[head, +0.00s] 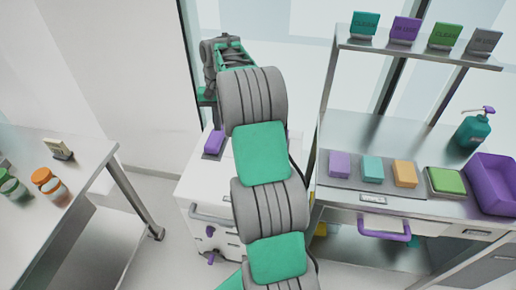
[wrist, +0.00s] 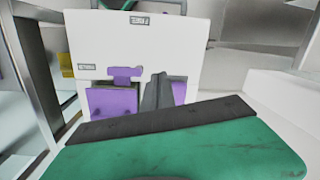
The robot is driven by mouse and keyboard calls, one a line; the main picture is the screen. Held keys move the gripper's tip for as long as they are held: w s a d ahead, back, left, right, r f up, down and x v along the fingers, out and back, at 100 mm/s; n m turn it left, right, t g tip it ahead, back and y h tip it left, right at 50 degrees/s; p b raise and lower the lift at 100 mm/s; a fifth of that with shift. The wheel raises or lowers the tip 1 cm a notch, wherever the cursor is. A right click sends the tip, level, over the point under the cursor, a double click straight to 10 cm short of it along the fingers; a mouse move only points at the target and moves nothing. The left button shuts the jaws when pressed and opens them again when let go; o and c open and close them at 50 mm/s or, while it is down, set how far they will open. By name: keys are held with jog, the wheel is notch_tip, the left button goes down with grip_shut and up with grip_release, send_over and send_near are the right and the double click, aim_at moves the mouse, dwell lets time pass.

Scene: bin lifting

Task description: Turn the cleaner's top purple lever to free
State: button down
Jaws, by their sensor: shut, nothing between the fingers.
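Another purple patch (wrist: 180,92) shows to the right, partly hidden by my gripper. My gripper (wrist: 157,80) has its dark fingers shut and empty, just right of the lever in the picture. I cannot tell if they touch anything. In the head view, the white cabinet (head: 190,190) has two purple levers on its front, an upper (head: 210,231) and a lower (head: 211,258). My arm hides part of it.
A purple block (head: 214,142) lies on the cabinet top. At right, a steel bench carries coloured blocks, a purple bin (head: 492,182) and a teal pump bottle (head: 473,130). A table (head: 85,170) with jars stands at left. Floor shows between table and cabinet.

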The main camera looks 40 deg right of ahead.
jog(key=s+d+f+m+g+y+p, duration=0.1)
jog(key=s+d+f+m+p, duration=0.1)
jog(key=d+f, duration=0.9)
jog(key=s+d+m, duration=0.1)
jog(key=d, duration=0.3)
jog(key=shift+s+d+f+g+p, duration=0.25)
jog(key=shift+d+f+g+p, duration=0.05)
jog(key=shift+d+f, duration=0.1)
jog(key=b+x, duration=0.7)
jog(key=b, duration=0.3)
jog(key=shift+a+f, duration=0.1)
jog(key=shift+f, duration=0.2)
jog(key=shift+x, duration=1.15)
jog(key=shift+a+r+m, duration=0.1)
jog(key=shift+m, duration=0.3)
